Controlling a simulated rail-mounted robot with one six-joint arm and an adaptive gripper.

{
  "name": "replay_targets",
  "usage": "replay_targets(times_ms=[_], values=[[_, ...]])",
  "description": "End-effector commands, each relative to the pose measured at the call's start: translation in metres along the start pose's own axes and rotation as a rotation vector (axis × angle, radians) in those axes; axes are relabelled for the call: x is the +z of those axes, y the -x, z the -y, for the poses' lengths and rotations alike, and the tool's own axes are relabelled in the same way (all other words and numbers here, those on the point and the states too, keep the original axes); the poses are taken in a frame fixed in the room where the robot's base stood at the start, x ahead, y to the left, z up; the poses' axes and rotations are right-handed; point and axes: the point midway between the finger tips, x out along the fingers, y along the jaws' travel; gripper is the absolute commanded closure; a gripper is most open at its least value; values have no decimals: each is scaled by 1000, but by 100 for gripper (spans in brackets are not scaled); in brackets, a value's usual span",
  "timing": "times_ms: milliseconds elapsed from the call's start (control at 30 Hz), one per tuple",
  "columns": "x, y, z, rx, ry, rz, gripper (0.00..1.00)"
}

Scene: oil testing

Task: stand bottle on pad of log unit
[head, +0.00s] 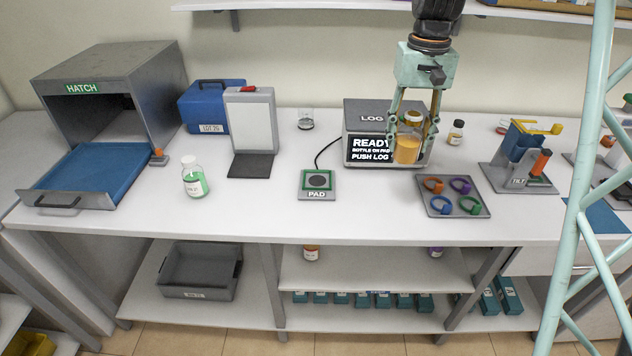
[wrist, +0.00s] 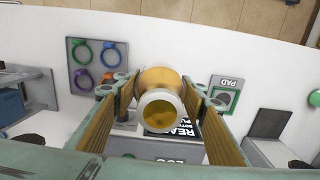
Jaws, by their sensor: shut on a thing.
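My gripper (head: 411,127) is shut on an amber bottle (head: 406,149), which hangs upright in front of the right part of the log unit (head: 376,120). In the wrist view the bottle (wrist: 160,105) sits between the two fingers, its pale rim facing the camera. The log unit's screen reads "READY, BOTTLE ON PAD, PUSH LOG"; the bottle covers part of its right side.
A tray of coloured rings (head: 453,204) lies below and right of the bottle. A bottle of green liquid (head: 194,180) stands left of the pad, near an upright white panel (head: 251,121). A cable joins pad and log unit. The bench around the pad is clear.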

Motion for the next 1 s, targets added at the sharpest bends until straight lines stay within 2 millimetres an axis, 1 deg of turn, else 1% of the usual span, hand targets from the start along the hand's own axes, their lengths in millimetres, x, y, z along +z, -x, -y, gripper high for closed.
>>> replay_targets(times_ms=[200, 367, 567, 1000], values=[[-1, -1, 2, 0, -20, 0, 78], [-2, -5, 6, 0, -79, 1, 78], [-5, -14, 14, 0, -214, 2, 78], [-11, -40, 38, 0, -599, 1, 78]])
